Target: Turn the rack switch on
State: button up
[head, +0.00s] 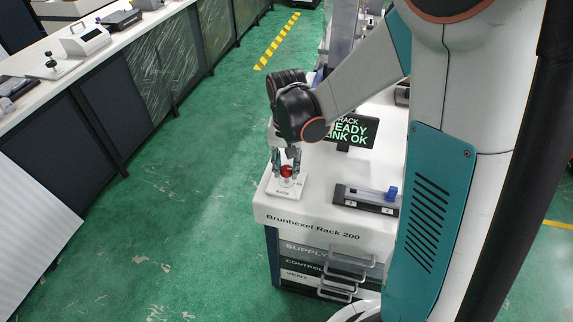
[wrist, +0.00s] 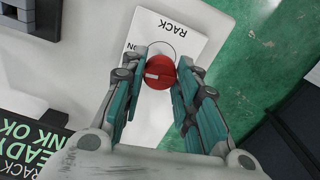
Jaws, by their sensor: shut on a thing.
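The rack switch is a red round knob (head: 287,171) on a white plate (head: 284,189) lettered RACK, at the front left corner of the white rack top. In the wrist view the red knob (wrist: 159,72) has a pale mark on its top, and part of the lettering "ON" shows on the plate beside it. My gripper (head: 287,163) points down over the plate. In the wrist view my gripper (wrist: 160,80) has its two teal fingers on either side of the knob, shut on it. The rest of the plate's lettering is hidden by the fingers.
A display (head: 350,131) reading "READY" and "LINK OK" stands behind the switch. A dark block with a blue knob (head: 391,193) is to the right on the rack top (head: 320,219). Drawers with handles (head: 340,272) are below. Green floor is clear to the left.

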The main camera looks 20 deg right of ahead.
aim_at(287, 169)
jog(key=shift+m, duration=0.8)
jog(key=o, duration=1.1)
jog(key=shift+c, duration=0.2)
notch_tip(287, 169, up, 12)
